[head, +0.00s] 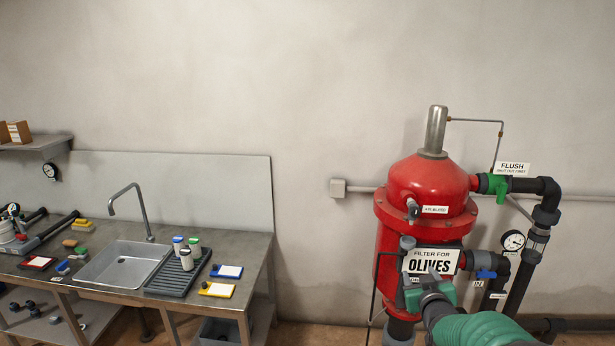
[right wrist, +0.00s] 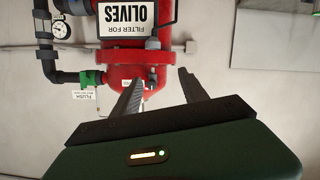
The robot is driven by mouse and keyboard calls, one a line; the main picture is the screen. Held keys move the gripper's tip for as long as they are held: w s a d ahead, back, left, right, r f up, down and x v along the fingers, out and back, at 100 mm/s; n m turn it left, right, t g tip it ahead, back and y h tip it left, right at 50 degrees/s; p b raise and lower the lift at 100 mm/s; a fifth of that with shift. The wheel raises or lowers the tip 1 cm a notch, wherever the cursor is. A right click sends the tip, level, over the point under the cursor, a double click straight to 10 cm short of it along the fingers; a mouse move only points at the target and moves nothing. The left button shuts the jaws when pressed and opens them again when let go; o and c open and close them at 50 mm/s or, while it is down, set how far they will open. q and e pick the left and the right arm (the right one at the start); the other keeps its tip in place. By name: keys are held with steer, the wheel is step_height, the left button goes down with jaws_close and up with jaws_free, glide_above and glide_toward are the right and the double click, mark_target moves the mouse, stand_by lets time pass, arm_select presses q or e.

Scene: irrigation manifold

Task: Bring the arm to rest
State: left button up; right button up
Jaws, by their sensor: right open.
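My right arm (head: 480,329) comes in from the lower right in the head view, with a green sleeve-like link. My right gripper (head: 425,278) is in front of the lower part of the red filter tank (head: 422,180), near the "FILTER FOR OLIVES" sign (head: 431,261). In the right wrist view, which shows the place upside down, my right gripper (right wrist: 160,88) has its two dark fingers apart, with nothing held between them. The red tank (right wrist: 125,73) shows beyond the fingers; whether they touch it cannot be told. My left gripper is not in view.
Dark pipes with a green flush valve (head: 499,186), a blue-handled valve (head: 486,274) and a gauge (head: 513,241) stand right of the tank. A steel sink bench (head: 255,250) with cups, brushes and note cards is at left. Bare wall lies between bench and tank.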

steer(key=s+a+f+g+y+b, duration=0.1)
steer(key=s+a+f+g+b, duration=0.15)
steer(key=s+a+f, duration=0.45)
steer(key=s+a+f+g+y+b, duration=0.1)
steer(key=s+a+f+g, duration=0.35)
steer(key=s+f, duration=0.4)
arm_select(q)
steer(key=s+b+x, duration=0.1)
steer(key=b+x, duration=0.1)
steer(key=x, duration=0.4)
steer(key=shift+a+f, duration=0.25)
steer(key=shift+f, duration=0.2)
arm_select(e)
steer(key=s+a+f+g, duration=0.2)
steer(key=s+f, duration=0.1)
steer(key=s, duration=0.6)
steer(key=s+a+f+g+y, duration=0.1)
steer(key=s+a+f+g, duration=0.1)
steer(key=s, duration=0.7)
steer(key=shift+s+a+f+g, duration=0.35)
steer(key=shift+a+f+g, duration=0.05)
steer(key=shift+a, duration=0.15)
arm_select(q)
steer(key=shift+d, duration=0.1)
arm_select(e)
steer(key=shift+d, duration=0.15)
